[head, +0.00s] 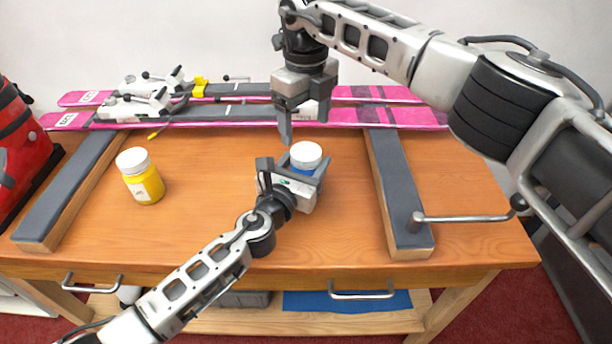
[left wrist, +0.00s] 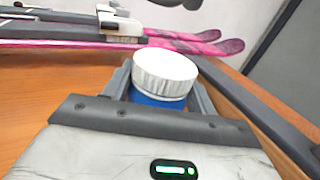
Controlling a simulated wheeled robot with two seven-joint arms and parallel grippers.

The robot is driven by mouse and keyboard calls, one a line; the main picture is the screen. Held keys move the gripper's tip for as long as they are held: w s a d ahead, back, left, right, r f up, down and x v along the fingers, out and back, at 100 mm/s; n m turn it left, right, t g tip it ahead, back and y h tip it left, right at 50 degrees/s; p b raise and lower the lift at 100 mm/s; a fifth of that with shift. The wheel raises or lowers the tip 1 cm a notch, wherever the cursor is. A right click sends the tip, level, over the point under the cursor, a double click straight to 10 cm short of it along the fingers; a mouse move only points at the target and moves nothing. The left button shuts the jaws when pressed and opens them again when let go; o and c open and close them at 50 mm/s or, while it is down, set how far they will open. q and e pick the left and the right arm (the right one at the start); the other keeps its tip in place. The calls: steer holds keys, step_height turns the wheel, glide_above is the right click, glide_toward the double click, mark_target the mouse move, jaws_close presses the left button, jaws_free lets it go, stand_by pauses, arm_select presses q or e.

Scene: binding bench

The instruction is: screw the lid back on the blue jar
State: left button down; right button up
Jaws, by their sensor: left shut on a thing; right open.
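The blue jar (left wrist: 157,101) stands upright on the bench between the fingers of my left gripper (head: 309,172), which is shut on it. Its white lid (head: 306,155) sits on top of the jar; it also shows in the left wrist view (left wrist: 165,70). I cannot tell how tight the lid is. Most of the jar's blue body is hidden by the left gripper in the head view. My right gripper (head: 298,130) is open and empty, pointing down above and slightly behind the lid, apart from it.
A yellow jar (head: 145,184) with a white lid stands at the left of the wooden bench (head: 210,225). Pink skis (head: 400,118) lie across the back. Grey-topped wooden supports (head: 397,185) flank the work area. A red bag (head: 22,140) is at far left.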

mark_target(306, 151)
step_height(306, 151, up, 2)
steer(key=n, duration=0.4)
steer(key=shift+n, duration=0.3)
steer(key=shift+f, duration=4)
steer(key=c, duration=1)
steer(key=shift+c, duration=0.2)
